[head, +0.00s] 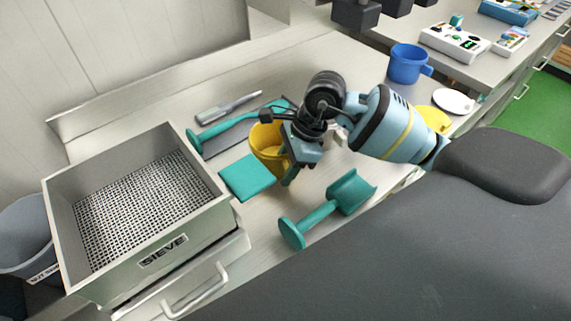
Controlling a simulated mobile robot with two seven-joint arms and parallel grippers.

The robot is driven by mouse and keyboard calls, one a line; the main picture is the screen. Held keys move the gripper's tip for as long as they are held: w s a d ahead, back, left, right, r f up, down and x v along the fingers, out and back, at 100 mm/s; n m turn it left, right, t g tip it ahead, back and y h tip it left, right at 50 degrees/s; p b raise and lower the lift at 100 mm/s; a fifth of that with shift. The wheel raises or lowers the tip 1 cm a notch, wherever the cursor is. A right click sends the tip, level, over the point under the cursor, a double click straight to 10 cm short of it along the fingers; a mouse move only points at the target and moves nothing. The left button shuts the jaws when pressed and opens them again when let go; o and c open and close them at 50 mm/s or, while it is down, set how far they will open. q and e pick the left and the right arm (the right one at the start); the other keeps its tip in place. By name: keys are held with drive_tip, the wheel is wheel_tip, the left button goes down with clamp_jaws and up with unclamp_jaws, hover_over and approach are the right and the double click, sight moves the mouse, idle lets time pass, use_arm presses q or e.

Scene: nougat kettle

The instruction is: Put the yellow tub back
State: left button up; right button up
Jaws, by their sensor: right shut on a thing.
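The yellow tub (264,143) stands near the middle of the steel worktop, its right side hidden by my right gripper. My right gripper (284,165) comes in from the right and is shut on the tub at its right wall. I cannot tell whether the tub's base touches the worktop. My left gripper is not in view.
A teal block (247,177) lies just left of the tub, and a teal scoop (327,208) lies in front. Behind are a teal-handled tool (220,129) and a grey brush (228,107). The sieve box (205,215) fills the left; a blue mug (405,65) stands back right.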

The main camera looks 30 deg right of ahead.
drive_tip(key=shift+f, duration=0.1)
drive_tip(key=o, duration=1.1)
drive_tip(key=shift+r, duration=0.25)
drive_tip(key=v, duration=1.1)
drive_tip(key=shift+s+d+r, duration=0.15)
drive_tip(key=shift+d+r, duration=0.1)
drive_tip(key=shift+r, duration=0.1)
